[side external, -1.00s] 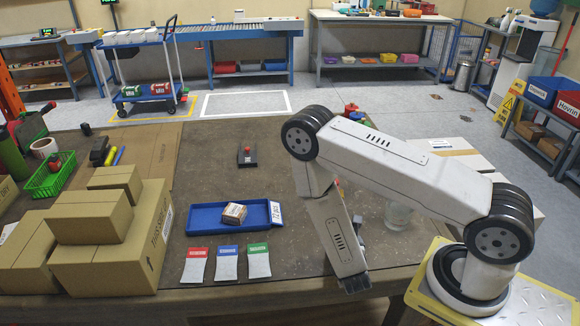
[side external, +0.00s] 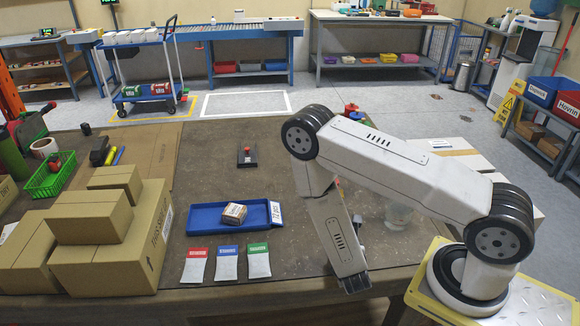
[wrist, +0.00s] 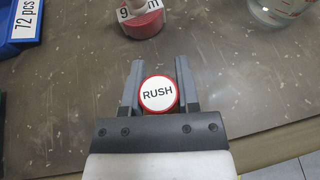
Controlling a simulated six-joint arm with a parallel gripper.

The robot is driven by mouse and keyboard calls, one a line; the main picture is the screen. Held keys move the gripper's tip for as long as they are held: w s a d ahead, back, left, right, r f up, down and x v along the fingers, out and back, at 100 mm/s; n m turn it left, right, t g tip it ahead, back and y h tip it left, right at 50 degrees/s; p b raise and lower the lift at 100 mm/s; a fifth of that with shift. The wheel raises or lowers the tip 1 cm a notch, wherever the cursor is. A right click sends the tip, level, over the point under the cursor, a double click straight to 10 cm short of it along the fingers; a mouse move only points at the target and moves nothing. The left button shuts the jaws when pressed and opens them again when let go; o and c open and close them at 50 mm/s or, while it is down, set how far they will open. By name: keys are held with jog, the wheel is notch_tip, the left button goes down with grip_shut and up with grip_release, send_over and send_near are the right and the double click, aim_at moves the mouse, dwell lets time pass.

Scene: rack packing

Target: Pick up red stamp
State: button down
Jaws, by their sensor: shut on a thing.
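The red stamp (wrist: 158,94) is a round red-rimmed piece with a white face reading RUSH. It sits between the fingers of my gripper (wrist: 160,66) in the wrist view, and the gripper is shut on it. In the side external view my gripper hangs low over the near edge of the table, and its fingertips and the stamp cannot be made out there.
A red round object with a white label (wrist: 140,22) stands ahead of the gripper, with a clear glass jar (wrist: 275,12) to its right. Red, blue and green-topped packets (side external: 228,263) lie in front.

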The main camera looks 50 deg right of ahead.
notch_tip(320, 180, up, 10)
dwell(0.9)
jog(key=shift+w, duration=0.1)
dwell(0.5)
